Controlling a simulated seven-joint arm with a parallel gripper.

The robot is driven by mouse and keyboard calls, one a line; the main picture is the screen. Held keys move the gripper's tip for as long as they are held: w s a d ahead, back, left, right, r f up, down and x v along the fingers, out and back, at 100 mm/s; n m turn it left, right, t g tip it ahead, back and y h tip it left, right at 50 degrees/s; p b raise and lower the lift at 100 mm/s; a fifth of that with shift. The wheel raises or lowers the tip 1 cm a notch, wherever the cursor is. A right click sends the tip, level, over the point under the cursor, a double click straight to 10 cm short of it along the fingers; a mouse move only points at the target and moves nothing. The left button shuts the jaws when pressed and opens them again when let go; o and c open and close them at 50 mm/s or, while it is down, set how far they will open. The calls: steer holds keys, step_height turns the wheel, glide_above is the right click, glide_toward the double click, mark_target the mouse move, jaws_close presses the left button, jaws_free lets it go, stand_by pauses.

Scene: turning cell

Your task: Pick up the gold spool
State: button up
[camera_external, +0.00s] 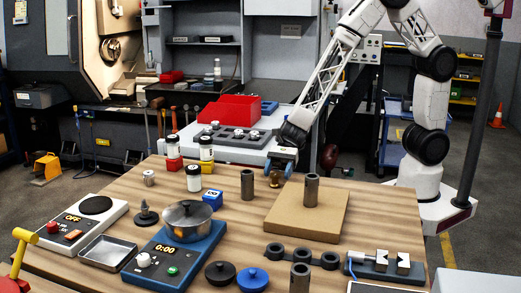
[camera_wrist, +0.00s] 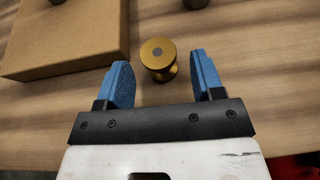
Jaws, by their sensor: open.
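The gold spool (camera_wrist: 158,55) stands upright on the wooden table in the wrist view, seen from above, just beyond and between my two blue fingertips. It also shows in the external view (camera_external: 275,178), small, beside the cardboard-coloured block and just below my gripper. My gripper (camera_wrist: 162,75) is open and empty, with a finger to each side of the spool's near side and not touching it. In the external view my gripper (camera_external: 282,163) hangs above the spool. The spool's lower part is partly hidden by its top in the wrist view.
A brown block (camera_external: 320,215) lies right beside the spool, with a dark cylinder (camera_external: 311,190) on it. Another dark cylinder (camera_external: 247,184) stands left of the spool. A pot (camera_external: 187,216) sits on a blue scale farther left. Bare wood lies around the spool's right side in the wrist view.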

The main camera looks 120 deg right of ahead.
mark_target(275, 175)
steer(key=shift+x, duration=1.55)
steer(key=c, duration=0.9)
steer(key=shift+r, duration=0.1)
steer(key=shift+r, duration=1.7)
steer(key=s, duration=0.5)
steer(key=s+r, duration=0.1)
steer(key=s, duration=0.4)
steer(key=s+a, duration=0.1)
steer(key=s, duration=0.5)
steer(key=shift+r, duration=0.2)
